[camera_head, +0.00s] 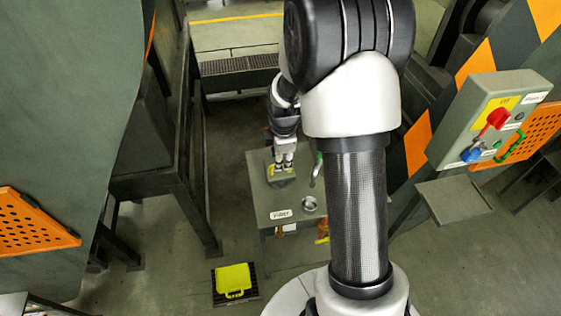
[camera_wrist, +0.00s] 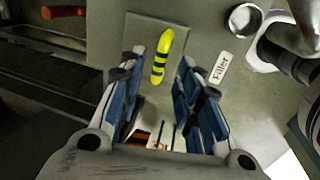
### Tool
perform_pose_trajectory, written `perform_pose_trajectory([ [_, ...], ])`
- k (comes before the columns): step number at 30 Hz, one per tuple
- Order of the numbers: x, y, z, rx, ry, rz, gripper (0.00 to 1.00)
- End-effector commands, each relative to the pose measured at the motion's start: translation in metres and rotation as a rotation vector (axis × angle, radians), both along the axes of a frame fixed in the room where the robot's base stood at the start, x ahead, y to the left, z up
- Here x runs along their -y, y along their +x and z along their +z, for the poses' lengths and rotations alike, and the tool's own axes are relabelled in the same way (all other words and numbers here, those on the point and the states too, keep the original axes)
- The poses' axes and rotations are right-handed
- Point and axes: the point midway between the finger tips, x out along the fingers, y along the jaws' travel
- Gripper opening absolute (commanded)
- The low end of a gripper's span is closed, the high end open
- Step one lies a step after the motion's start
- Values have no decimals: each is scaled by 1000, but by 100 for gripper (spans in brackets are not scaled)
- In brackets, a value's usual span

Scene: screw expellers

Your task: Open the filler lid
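The filler lid is a grey plate with a yellow-and-black handle (camera_wrist: 161,57), seen in the wrist view between my fingers. The lid plate (camera_wrist: 133,32) lies flat around the handle and looks closed. In the head view the lid (camera_head: 283,181) sits on the grey box top below my gripper (camera_head: 284,163). My gripper (camera_wrist: 162,66) is open, one finger on each side of the handle in the picture. I cannot tell how far above the handle the fingertips are, or whether they touch anything. A white label (camera_wrist: 221,67) lies to the right of the handle.
The grey box top (camera_head: 262,197) carries a round metal cup (camera_head: 309,204) and a white label (camera_head: 280,214). A control box (camera_head: 489,120) stands right. A yellow case (camera_head: 233,278) lies on the floor.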

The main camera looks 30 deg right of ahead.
Motion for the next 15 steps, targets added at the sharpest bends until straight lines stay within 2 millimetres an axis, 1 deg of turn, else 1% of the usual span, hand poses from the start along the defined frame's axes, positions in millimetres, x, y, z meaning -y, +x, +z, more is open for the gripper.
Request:
perform_pose_trajectory([
  [1,0,1,-8,-3,1,0,31],
  [6,1,4,-22,-1,0,0,31],
  [15,2,5,-25,1,0,0,31],
])
